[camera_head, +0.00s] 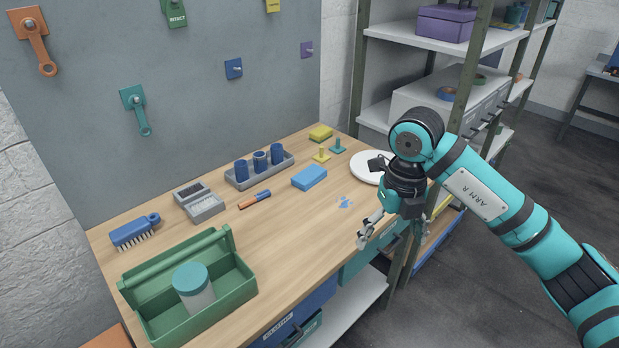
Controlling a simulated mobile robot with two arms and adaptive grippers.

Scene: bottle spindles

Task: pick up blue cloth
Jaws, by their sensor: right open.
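The blue cloth (309,177) looks like a flat, folded light-blue block and lies on the wooden workbench, right of the bench's middle. My right gripper (367,229) is open and empty at the bench's front edge. It is to the right of the cloth and nearer the front, clearly apart from it. A small blue-and-white patch (344,203) lies on the bench between them; I cannot tell what it is. My left gripper is not in view.
A grey tray with blue cups (260,160) stands behind the cloth. Small yellow (321,155) and teal (338,146) spindles and a white plate (371,167) are to its right. A green toolbox (188,290) holds a jar at the left. The bench's front middle is clear.

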